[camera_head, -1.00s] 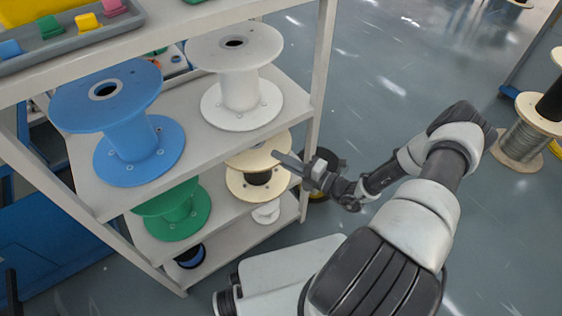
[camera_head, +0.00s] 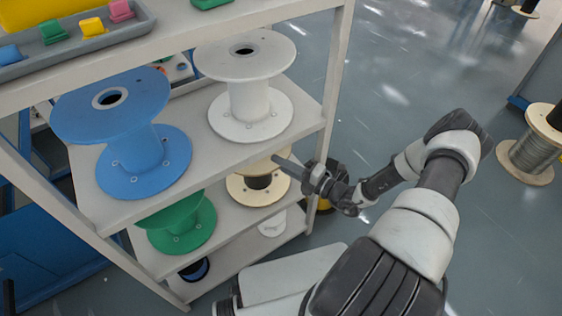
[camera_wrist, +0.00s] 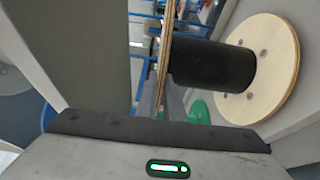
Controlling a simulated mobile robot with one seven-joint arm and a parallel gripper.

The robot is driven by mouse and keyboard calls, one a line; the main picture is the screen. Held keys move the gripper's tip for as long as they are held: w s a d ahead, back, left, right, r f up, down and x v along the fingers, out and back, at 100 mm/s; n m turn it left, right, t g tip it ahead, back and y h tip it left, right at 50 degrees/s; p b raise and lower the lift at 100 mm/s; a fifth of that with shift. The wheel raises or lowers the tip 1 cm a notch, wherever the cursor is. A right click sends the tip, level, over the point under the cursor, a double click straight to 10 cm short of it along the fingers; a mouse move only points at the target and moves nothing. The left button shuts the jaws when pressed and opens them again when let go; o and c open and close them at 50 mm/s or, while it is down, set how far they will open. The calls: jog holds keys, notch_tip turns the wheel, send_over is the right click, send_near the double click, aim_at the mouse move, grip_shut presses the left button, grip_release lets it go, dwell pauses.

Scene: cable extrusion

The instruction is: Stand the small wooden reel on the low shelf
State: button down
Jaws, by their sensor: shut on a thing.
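The small wooden reel (camera_head: 244,196) has pale round flanges and a dark core. It looks upright at the right end of the low shelf (camera_head: 222,240), beside a green reel (camera_head: 180,232). My gripper (camera_head: 282,163) reaches in from the right and is shut on the reel's upper flange. The wrist view, turned on its side, shows my fingers (camera_wrist: 173,108) at the near flange, the black core (camera_wrist: 212,66) and the far wooden flange (camera_wrist: 272,72). I cannot tell whether the lower flange touches the shelf. The shelf above hides part of the upper flange.
A blue reel (camera_head: 137,155) and a white reel (camera_head: 250,110) stand on the shelf above. A rack post (camera_head: 335,80) rises close to my gripper. A small white reel (camera_head: 272,224) is on the bottom shelf. Open floor lies to the right.

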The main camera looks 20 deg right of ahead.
jog(key=shift+f+b, duration=0.3)
jog(key=shift+f, duration=0.15)
dwell(0.7)
jog(key=c, duration=1.8)
grip_release()
jog(key=shift+f, duration=0.15)
